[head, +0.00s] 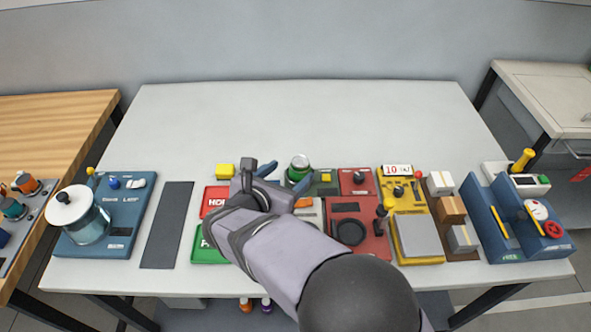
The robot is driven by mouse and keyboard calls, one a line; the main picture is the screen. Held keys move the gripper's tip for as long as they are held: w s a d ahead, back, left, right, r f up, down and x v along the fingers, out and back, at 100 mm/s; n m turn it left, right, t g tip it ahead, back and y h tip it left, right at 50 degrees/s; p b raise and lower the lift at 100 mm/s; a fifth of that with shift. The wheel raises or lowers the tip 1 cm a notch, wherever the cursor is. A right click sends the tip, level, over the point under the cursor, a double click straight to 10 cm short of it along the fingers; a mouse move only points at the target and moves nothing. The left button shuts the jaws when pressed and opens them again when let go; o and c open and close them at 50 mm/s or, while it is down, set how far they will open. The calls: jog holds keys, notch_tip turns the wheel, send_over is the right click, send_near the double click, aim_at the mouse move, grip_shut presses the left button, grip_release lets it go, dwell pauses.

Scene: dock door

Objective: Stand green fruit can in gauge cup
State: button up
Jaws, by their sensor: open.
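The green fruit can (299,175), with a silver top, stands upright behind the row of devices, right of my gripper. My gripper (284,177) is open. One blue finger shows left of the can and another blue part shows by the can's lower front. I cannot tell whether either touches it. A dark round ring (349,232) sits on a red panel right of my arm. It may be the gauge cup, but I cannot tell for sure. My arm hides part of the panels in the middle.
A blue unit with a glass jar (88,222) is at the left. A yellow scale-like device (418,236), stacked boxes (450,209) and blue units (518,222) are at the right. The back of the table (300,115) is clear.

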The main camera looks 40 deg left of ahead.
jog(key=v, duration=0.4)
jog(key=shift+s+r, duration=0.1)
jog(key=shift+s, duration=0.05)
jog(key=shift+d, duration=0.1)
